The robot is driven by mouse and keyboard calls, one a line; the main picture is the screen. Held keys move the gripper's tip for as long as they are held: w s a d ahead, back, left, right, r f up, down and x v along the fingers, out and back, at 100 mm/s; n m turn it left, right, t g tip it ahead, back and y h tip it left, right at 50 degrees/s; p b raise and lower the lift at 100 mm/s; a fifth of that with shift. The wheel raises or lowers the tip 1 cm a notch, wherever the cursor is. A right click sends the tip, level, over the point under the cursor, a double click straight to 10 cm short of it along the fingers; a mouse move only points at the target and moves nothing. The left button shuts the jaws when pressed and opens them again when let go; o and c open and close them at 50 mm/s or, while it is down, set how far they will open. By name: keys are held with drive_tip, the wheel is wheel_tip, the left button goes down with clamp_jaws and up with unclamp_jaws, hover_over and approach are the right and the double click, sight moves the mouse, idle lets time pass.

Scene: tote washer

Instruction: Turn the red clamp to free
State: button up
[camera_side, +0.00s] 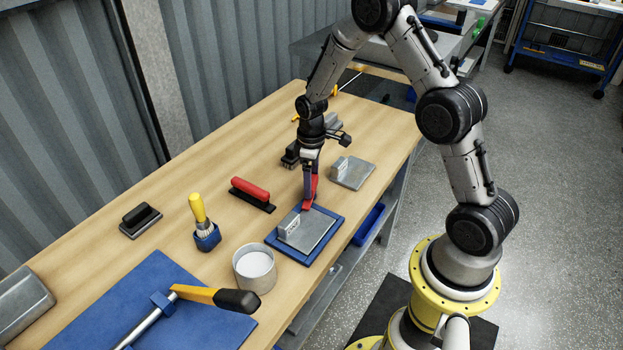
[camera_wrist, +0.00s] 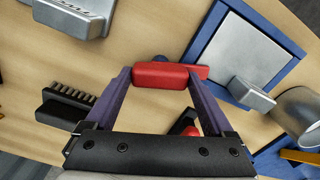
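The red clamp (camera_side: 313,190) is at the far edge of a blue-framed plate (camera_side: 340,222) on the bench. In the wrist view the red clamp (camera_wrist: 165,75) lies across the space between my fingertips, with a small red part showing past the right finger. My gripper (camera_side: 309,196) points down at the clamp; in the wrist view my gripper (camera_wrist: 160,76) has its two purple fingers wide apart, one near each side of the red piece. I cannot tell whether they press on it. The plate (camera_wrist: 240,52) is at upper right there, carrying a grey block.
A second grey plate (camera_side: 352,172) and a dark brush (camera_side: 291,154) lie near my wrist.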

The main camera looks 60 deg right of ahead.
clamp_jaws()
drive_tip(key=shift+m, duration=0.4)
drive_tip(key=m, duration=0.4)
drive_tip(key=shift+r+m, duration=0.1)
drive_tip(key=shift+m, duration=0.3)
drive_tip(key=m, duration=1)
drive_tip(key=shift+m, duration=0.4)
drive_tip(key=m, duration=0.5)
drive_tip(key=shift+m, duration=0.4)
drive_tip(key=shift+o, duration=1.4)
unclamp_jaws()
